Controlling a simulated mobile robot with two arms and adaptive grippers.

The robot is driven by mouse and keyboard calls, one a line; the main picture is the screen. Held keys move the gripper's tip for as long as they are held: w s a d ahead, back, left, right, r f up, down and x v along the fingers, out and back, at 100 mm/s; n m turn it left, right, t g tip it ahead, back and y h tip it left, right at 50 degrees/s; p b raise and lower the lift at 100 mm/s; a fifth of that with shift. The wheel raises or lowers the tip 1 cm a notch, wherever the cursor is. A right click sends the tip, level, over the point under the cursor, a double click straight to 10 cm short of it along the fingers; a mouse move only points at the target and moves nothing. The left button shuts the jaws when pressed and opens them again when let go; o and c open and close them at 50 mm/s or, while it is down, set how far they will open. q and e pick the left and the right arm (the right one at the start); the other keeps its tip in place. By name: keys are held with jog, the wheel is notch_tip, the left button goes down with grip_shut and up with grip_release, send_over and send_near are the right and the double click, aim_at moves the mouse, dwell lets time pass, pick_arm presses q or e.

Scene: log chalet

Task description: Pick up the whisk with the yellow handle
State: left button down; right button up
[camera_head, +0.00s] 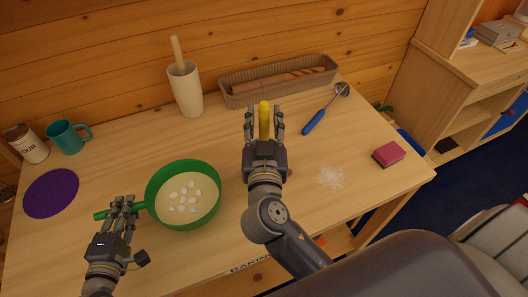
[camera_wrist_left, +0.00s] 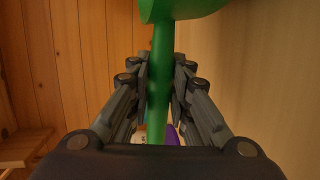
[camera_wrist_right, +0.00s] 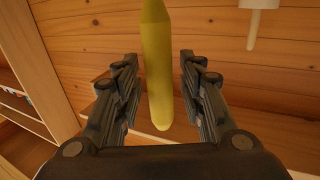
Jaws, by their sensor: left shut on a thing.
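The yellow handle (camera_head: 264,122) is between the fingers of my right gripper (camera_head: 264,118) in the head view. In the right wrist view the yellow handle (camera_wrist_right: 158,75) runs between the two open fingers, with a gap on each side. The whisk's wire part does not show. My left gripper (camera_head: 120,206) is shut on the handle of a green bowl (camera_head: 150,190). In the left wrist view the green handle (camera_wrist_left: 158,80) runs between its fingers. The bowl holds a pale filling with several white pieces.
Along the back of the table (camera_head: 115,155) stand a teal mug (camera_head: 66,137), a flour tin (camera_head: 27,144), a pale mortar with pestle (camera_head: 186,95) and a long basket (camera_head: 250,93). A blue-handled ladle (camera_head: 314,121), white powder (camera_head: 329,176) and a pink block (camera_head: 388,154) lie right. A purple mat (camera_head: 50,193) lies left.

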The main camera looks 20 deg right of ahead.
grip_shut()
